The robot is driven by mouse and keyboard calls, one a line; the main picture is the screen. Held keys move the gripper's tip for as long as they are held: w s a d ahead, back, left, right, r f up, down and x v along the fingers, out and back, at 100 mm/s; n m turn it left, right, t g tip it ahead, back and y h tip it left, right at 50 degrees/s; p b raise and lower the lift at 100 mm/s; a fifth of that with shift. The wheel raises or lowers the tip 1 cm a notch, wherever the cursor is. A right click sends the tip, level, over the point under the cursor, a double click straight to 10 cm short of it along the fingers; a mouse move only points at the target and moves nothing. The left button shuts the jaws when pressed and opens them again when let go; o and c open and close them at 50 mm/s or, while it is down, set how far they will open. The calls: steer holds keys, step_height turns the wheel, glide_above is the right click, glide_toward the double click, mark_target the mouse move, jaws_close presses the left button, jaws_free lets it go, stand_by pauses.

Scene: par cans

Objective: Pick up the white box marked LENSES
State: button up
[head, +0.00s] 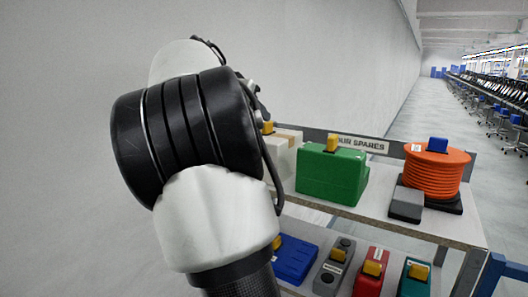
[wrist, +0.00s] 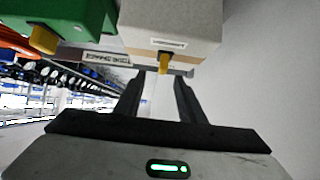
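A white box (head: 287,158) with a tan band and a yellow handle stands on the upper shelf in the head view, its left part hidden by my arm. It also shows at the top of the wrist view (wrist: 180,22), with a small label too small to read, so I cannot confirm LENSES. My gripper (wrist: 161,77) is open, its two dark fingers apart and pointing toward the box. The yellow handle (wrist: 165,62) appears between and just beyond the fingertips; I see no grip on it. My gripper is hidden in the head view.
A green case (head: 331,175) stands right of the box, close by. An orange cable reel (head: 437,172) and a grey block (head: 406,204) are further right. The lower shelf holds blue (head: 296,259), grey, red and teal cases. A wall is behind.

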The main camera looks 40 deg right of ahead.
mark_target(268, 124)
steer(key=x, duration=0.4)
steer(key=shift+w+d+f+p, duration=0.1)
steer(key=shift+p, duration=0.2)
steer(key=x, duration=0.1)
steer(key=p+x, duration=0.1)
steer(key=x, duration=0.2)
steer(key=shift+w+d+p, duration=0.15)
steer(key=shift+w+p, duration=0.2)
steer(key=shift+w, duration=0.05)
steer(key=shift+w+d+f, duration=0.1)
steer(key=shift+d, duration=0.15)
jaws_close()
stand_by(0.5)
